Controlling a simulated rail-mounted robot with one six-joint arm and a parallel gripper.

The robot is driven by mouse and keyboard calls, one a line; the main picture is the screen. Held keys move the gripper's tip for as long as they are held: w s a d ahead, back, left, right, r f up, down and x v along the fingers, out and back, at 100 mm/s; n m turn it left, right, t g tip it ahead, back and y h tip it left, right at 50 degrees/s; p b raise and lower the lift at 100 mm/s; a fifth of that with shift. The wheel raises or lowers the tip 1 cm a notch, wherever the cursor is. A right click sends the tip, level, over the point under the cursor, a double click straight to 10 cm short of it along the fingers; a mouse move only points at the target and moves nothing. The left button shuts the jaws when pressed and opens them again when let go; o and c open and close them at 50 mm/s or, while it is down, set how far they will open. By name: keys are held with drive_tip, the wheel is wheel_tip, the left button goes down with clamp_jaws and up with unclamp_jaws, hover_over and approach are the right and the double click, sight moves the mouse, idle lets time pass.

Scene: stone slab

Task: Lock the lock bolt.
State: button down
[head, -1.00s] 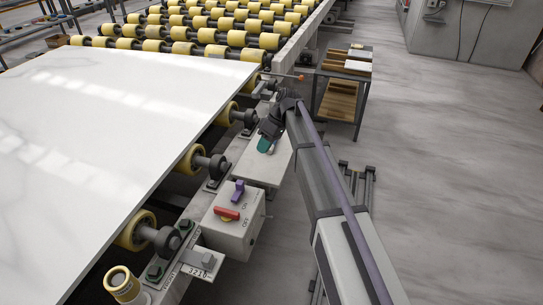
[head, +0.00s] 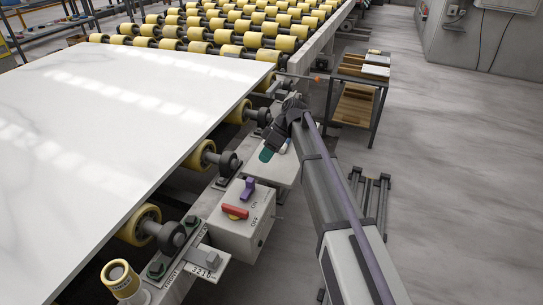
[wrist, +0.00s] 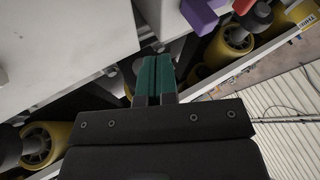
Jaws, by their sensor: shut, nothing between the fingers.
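My gripper (head: 266,154) has teal fingertips, shut and empty. In the head view it hangs beside the slab, over the rail area near a pale flat plate (head: 287,171). The wrist view shows the closed teal fingers (wrist: 156,76) pointing away from the camera, with nothing between them. A thin rod with an orange end (head: 317,78) sticks out at the far corner of the slab; I cannot tell whether it is the lock bolt. No other part is clearly the bolt, and my arm hides some of the rail.
A grey switch box (head: 238,232) with a purple knob (head: 248,189) and a red handle (head: 235,212) stands near the gripper. A white slab (head: 120,130) lies on yellow rollers (head: 201,160) at left.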

sight(250, 183)
drive_tip(key=s+a, duration=0.1)
drive_tip(key=s+a+f, duration=0.1)
drive_tip(key=s, duration=0.1)
drive_tip(key=s+a+f+b, duration=0.1)
drive_tip(key=shift+s+a+f, duration=0.15)
drive_tip(key=shift+s+f, duration=0.1)
drive_tip(key=s, duration=0.1)
drive_tip(key=s+a, duration=0.1)
drive_tip(key=s, duration=0.2)
drive_tip(key=shift+s+a, duration=0.2)
drive_tip(key=shift+a, duration=0.2)
drive_tip(key=shift+w, duration=0.1)
